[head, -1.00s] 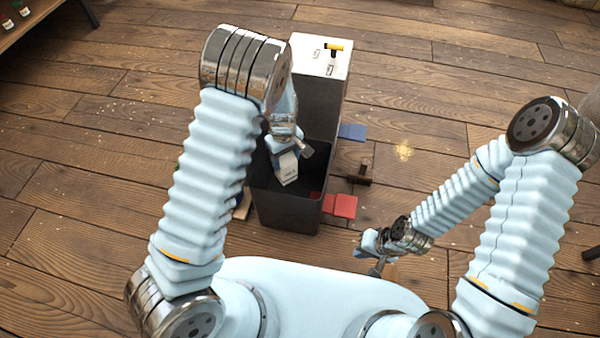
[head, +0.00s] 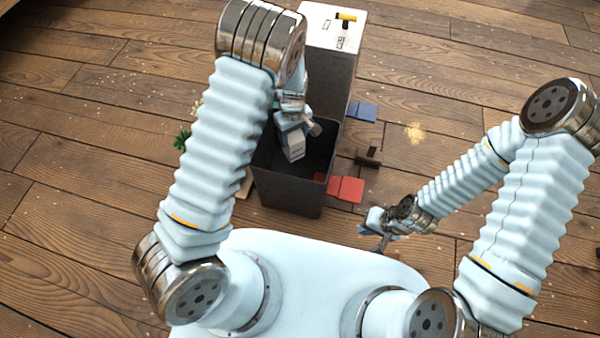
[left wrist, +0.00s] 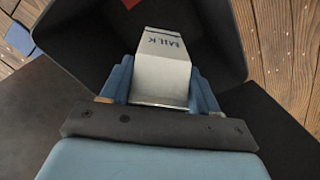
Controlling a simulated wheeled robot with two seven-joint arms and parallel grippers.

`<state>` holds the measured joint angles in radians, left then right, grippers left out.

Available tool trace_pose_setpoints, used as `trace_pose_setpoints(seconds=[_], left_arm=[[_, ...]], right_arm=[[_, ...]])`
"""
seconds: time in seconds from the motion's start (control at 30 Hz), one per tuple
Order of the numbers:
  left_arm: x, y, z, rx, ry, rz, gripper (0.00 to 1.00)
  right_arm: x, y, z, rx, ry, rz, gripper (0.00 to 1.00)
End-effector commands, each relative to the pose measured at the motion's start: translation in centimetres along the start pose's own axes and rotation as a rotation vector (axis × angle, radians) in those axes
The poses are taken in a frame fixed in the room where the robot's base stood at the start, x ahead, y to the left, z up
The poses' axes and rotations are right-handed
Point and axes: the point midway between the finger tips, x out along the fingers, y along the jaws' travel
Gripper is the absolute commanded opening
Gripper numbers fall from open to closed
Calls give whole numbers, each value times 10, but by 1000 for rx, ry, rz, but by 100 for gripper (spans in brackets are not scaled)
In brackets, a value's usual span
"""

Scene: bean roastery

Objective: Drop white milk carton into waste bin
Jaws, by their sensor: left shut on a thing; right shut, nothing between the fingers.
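The white milk carton (head: 294,146) is held by my left gripper (head: 290,128) over the open top of the dark waste bin (head: 288,194). In the left wrist view the carton (left wrist: 163,62), marked MILK, sits between the two blue fingers of my left gripper (left wrist: 162,85), with the bin's dark inside (left wrist: 90,45) behind it. I cannot tell how far the carton is below the rim. My right gripper (head: 376,236) is shut and empty, low at the right, apart from the bin.
A tall dark cabinet with a white top (head: 325,28) stands behind the bin; a yellow-handled object (head: 346,17) lies on it. Red pieces (head: 346,189), a blue piece (head: 362,111) and a brown wooden object (head: 369,156) lie right of the bin. Open floor lies further right.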

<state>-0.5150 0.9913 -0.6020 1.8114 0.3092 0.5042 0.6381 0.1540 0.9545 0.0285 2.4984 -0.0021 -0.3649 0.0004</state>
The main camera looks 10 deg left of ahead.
Motion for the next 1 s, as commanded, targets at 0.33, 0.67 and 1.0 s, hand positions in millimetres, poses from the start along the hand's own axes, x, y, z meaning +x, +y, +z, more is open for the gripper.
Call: trace_pose_setpoints(seconds=[0.33,0.67,1.0], left_arm=[[2,0,0,0,0,0,73],[2,0,0,0,0,0,90],[-41,1,-1,2,3,5,90]], right_arm=[[1,0,0,0,1,0,0],[1,0,0,0,1,0,0],[-3,-1,0,0,0,0,0]])
